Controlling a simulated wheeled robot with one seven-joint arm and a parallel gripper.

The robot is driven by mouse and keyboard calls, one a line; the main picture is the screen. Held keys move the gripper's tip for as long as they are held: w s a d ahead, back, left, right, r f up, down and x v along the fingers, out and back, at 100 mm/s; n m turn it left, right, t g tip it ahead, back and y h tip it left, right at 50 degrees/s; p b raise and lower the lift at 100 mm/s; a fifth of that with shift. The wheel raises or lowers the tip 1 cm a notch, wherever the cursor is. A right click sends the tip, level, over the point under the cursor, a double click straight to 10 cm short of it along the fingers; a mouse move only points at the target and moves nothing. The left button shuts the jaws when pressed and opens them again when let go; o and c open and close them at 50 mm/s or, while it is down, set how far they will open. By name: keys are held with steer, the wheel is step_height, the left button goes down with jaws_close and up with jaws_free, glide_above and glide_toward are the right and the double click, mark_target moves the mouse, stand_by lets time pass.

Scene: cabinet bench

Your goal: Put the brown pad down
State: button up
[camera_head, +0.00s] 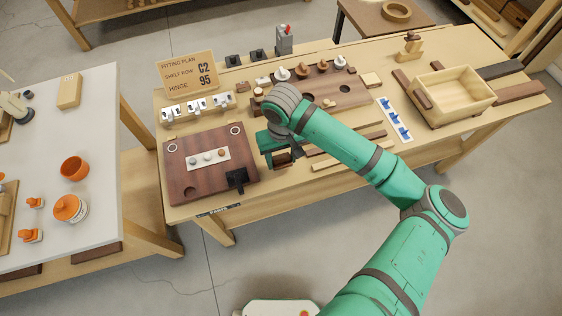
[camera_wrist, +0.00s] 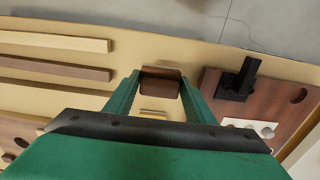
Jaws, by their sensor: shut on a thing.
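My gripper (camera_wrist: 158,92) points down at the bench, its two green fingers closed on the brown pad (camera_wrist: 160,78). In the head view my gripper (camera_head: 281,156) is near the bench's front edge, just right of the dark wooden board (camera_head: 210,187). The brown pad (camera_head: 282,160) shows there as a small dark block, partly hidden by my gripper. I cannot tell whether the pad touches the bench top.
The dark board carries a white plate (camera_head: 194,163) and a black bracket (camera_head: 237,180). Wooden strips (camera_head: 350,154) lie right of my gripper. A fitting plan sign (camera_head: 188,72) and a wooden box (camera_head: 452,97) stand on the bench (camera_head: 405,77).

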mark_target(282, 163)
steer(key=shift+w+f, duration=0.15)
steer(key=shift+f, duration=1.55)
steer(key=shift+f, duration=0.15)
steer(key=o, duration=1.3)
steer(key=shift+c, duration=0.2)
